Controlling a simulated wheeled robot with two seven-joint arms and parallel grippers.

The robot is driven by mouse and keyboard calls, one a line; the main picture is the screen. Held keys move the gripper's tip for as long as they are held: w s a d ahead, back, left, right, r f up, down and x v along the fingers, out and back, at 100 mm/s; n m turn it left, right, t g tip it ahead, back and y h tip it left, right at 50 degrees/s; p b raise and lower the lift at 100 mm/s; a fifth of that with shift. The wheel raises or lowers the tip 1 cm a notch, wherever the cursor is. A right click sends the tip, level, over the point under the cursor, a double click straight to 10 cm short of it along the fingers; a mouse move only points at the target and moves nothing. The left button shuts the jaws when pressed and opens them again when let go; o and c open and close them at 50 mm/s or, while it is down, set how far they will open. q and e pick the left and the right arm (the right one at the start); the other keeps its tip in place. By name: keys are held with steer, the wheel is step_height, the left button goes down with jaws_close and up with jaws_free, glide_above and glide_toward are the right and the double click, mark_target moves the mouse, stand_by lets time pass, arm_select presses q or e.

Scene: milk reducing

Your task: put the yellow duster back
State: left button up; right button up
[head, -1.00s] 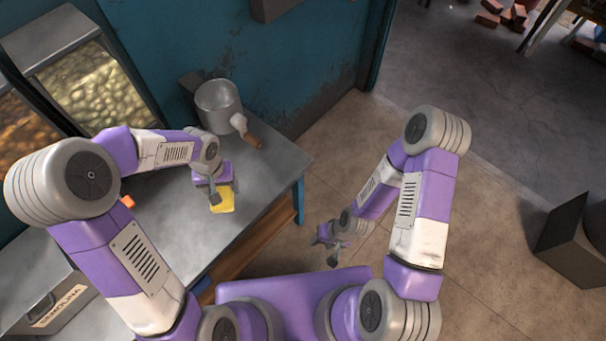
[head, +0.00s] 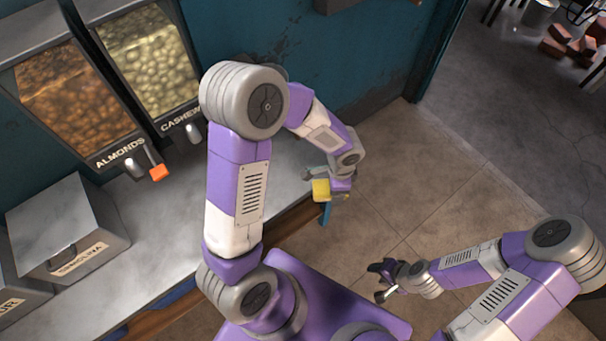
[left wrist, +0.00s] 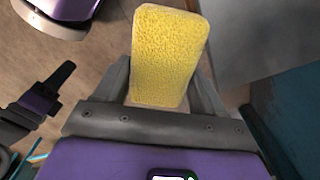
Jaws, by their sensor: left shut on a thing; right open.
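The yellow duster (left wrist: 168,55) is a textured yellow block, held between the fingers of my left gripper (left wrist: 165,90) in the left wrist view. In the head view the duster (head: 321,190) shows at the right end of the counter, with my left gripper (head: 338,188) beside it. My right gripper (head: 382,282) is open and empty, out over the tiled floor. It also shows at the left of the left wrist view (left wrist: 50,95).
A grey counter (head: 170,235) runs along the teal wall. On it stand a metal box with a label (head: 65,228) and dispensers marked almonds (head: 70,95) and cashew (head: 150,60). Open tiled floor (head: 400,200) lies right of the counter.

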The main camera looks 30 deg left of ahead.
arm_select(q)
steer(key=s+d+f+m+b, duration=0.25)
steer(key=d+f+m, duration=0.2)
steer(key=m, duration=0.65)
steer(key=w+a, duration=0.2)
steer(key=a, duration=0.3)
steer(key=w+a, duration=0.2)
steer(key=a, duration=0.4)
steer(key=w+a, duration=0.2)
steer(key=a, duration=0.3)
steer(key=shift+w+a, duration=0.4)
steer(key=shift+a, duration=0.35)
steer(key=shift+d+f+b, duration=0.1)
steer(key=shift+f+b, duration=0.65)
steer(key=shift+f, duration=1)
steer(key=shift+f, duration=0.2)
steer(key=o, duration=1)
